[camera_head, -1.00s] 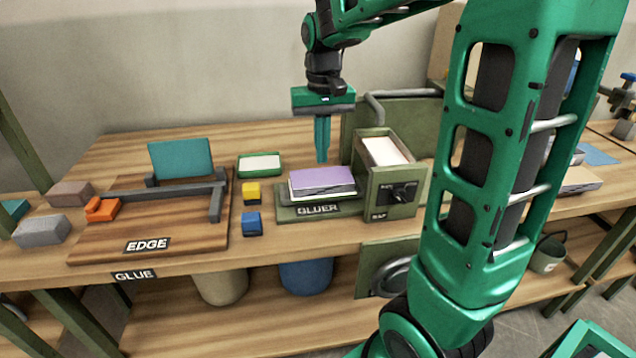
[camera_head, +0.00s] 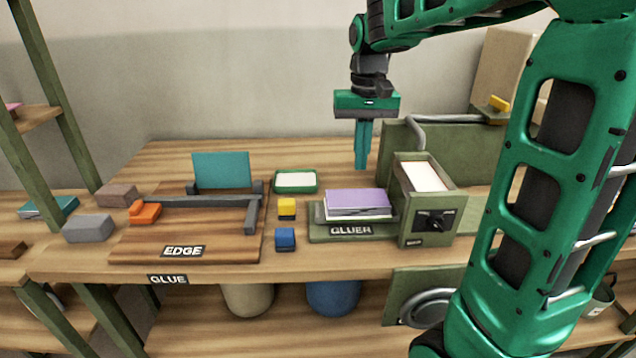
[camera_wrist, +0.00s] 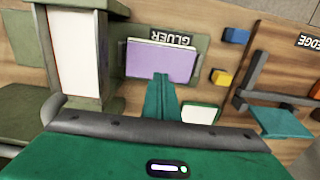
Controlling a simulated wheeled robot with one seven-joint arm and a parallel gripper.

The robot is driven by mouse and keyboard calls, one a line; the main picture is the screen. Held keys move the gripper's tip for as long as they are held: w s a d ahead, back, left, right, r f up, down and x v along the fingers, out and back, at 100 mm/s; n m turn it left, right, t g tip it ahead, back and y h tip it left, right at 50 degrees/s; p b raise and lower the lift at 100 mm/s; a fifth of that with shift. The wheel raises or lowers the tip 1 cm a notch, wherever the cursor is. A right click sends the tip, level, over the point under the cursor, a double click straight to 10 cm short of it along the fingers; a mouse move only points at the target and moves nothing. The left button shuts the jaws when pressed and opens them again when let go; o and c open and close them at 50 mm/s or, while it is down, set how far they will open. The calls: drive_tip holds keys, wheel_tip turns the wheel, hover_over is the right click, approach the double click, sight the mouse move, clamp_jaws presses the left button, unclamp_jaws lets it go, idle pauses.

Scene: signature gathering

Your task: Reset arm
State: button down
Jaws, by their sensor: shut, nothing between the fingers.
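My gripper (camera_head: 362,168) is green with teal fingers pointing down. The fingers are shut with nothing between them. In the head view it hangs above the back of the bench, behind the gluer station. A purple-topped stack (camera_head: 357,203) lies on the green plate labelled GLUER (camera_head: 318,233). In the wrist view the fingers (camera_wrist: 161,78) overlap the near edge of the purple top (camera_wrist: 160,62); whether they are close in height I cannot tell there. In the head view they appear apart from the stack.
A green box with a knob (camera_head: 431,225) stands right of the stack, before an upright green panel (camera_head: 450,140). To the left are a white-topped green tray (camera_head: 295,182), a yellow block (camera_head: 287,209), a blue block (camera_head: 285,239) and the EDGE board (camera_head: 140,250).

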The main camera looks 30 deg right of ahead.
drive_tip(key=s+a+f+n+t, duration=0.4)
drive_tip(key=s+a+f+n, duration=0.1)
drive_tip(key=s+a+f, duration=0.25)
drive_tip(key=s+d+f+m+g, duration=0.1)
drive_tip(key=s+d+m+g, duration=0.1)
drive_tip(key=s+d, duration=0.3)
drive_tip(key=s+d+m+g, duration=0.2)
drive_tip(key=s+d+m, duration=0.2)
drive_tip(key=s, duration=0.8)
drive_tip(key=shift+s+d+f+m, duration=0.3)
drive_tip(key=shift+d+f+m, duration=0.1)
drive_tip(key=shift+d, duration=0.5)
drive_tip(key=shift+w+f, duration=0.25)
drive_tip(key=shift+w, duration=0.45)
